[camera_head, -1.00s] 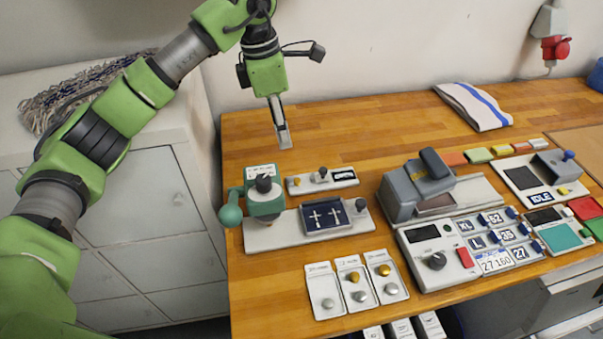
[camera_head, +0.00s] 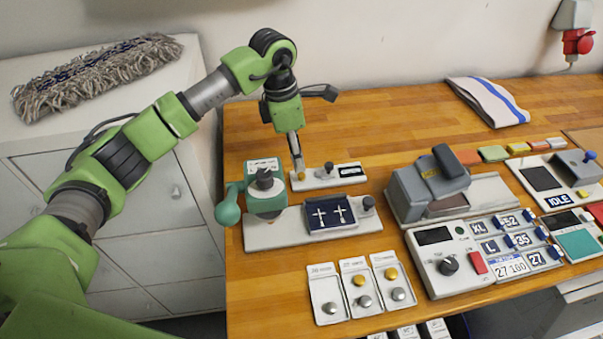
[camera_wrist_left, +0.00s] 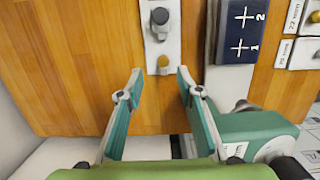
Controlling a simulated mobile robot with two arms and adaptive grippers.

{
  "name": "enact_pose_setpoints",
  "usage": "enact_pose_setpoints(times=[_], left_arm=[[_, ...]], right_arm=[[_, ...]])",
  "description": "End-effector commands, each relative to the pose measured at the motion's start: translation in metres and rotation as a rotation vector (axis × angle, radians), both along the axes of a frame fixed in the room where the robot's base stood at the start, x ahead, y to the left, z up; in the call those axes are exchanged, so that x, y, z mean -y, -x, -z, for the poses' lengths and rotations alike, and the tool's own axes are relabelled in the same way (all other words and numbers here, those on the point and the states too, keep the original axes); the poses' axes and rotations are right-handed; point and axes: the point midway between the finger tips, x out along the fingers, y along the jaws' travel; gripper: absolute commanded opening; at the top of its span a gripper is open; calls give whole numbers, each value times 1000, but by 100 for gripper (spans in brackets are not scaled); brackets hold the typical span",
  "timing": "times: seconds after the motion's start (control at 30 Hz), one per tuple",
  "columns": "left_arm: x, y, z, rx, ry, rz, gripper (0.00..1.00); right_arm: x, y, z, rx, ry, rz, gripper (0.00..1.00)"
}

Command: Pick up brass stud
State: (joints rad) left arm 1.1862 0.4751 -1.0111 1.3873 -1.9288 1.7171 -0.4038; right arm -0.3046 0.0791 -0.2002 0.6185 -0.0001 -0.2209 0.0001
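My left gripper (camera_head: 299,168) points down at the left end of a small white plate (camera_head: 322,182) near the back of the bench. A brass stud (camera_head: 301,177) stands on that plate at the gripper's tips, partly covered by them. In the left wrist view my left gripper (camera_wrist_left: 160,74) has its fingers spread wide. The brass stud (camera_wrist_left: 163,62) shows just ahead of the gap between the fingertips. A dark grey knob (camera_wrist_left: 160,16) is on the same plate. My right gripper is out of view.
A green hand press (camera_head: 264,196) stands close to the left gripper. In front of the plate is a dark blue tray (camera_head: 331,214) with cross marks. Trays with silver and brass studs (camera_head: 358,287) are near the front edge. A grey machine (camera_head: 428,187) is to the right.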

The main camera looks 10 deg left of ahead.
Motion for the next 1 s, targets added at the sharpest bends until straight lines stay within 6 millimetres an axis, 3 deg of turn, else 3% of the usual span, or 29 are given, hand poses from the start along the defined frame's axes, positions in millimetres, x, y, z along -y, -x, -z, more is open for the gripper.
enact_pose_setpoints(times=[0.17, 0.4, 0.7, 0.83, 1.0], left_arm=[[3, 3, 13, -4, 0, 2, 33], [8, 4, 47, -4, -1, -1, 33], [9, 3, 54, 1, 0, 1, 33], [9, 3, 54, 1, 0, 1, 5], [9, 3, 54, 1, 0, 0, 5]], right_arm=[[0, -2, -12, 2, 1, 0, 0], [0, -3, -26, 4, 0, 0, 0], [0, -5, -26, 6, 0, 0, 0], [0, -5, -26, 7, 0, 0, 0], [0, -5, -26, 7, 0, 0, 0]])
